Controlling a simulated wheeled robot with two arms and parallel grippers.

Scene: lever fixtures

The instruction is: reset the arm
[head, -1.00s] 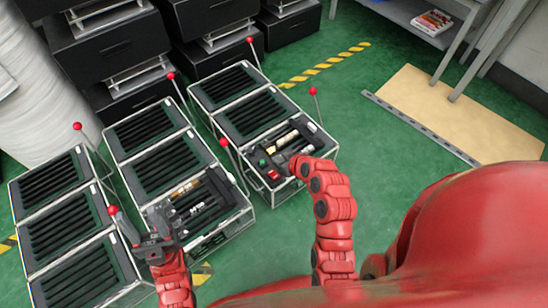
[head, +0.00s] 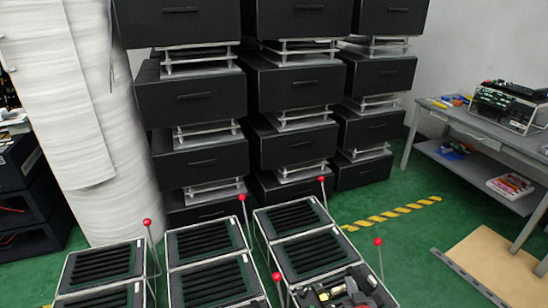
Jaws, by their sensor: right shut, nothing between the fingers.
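Lever fixtures stand in three columns at the bottom, each a metal frame with black slotted panels. The left fixture (head: 100,268), middle fixture (head: 205,242) and right fixture (head: 292,218) have thin levers with red ball knobs. Such red knobs show at the left (head: 147,222), middle (head: 241,197), right (head: 321,179) and far right (head: 378,241), and another stands low (head: 277,276). Contact with anything there cannot be told. My left gripper is out of view.
Stacked black drawer boxes (head: 200,163) stand behind the fixtures. A big white roll (head: 85,120) is at the left. A grey workbench (head: 475,125) with equipment stands right. A tan board (head: 495,268) lies on the green floor (head: 405,245), which is clear between.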

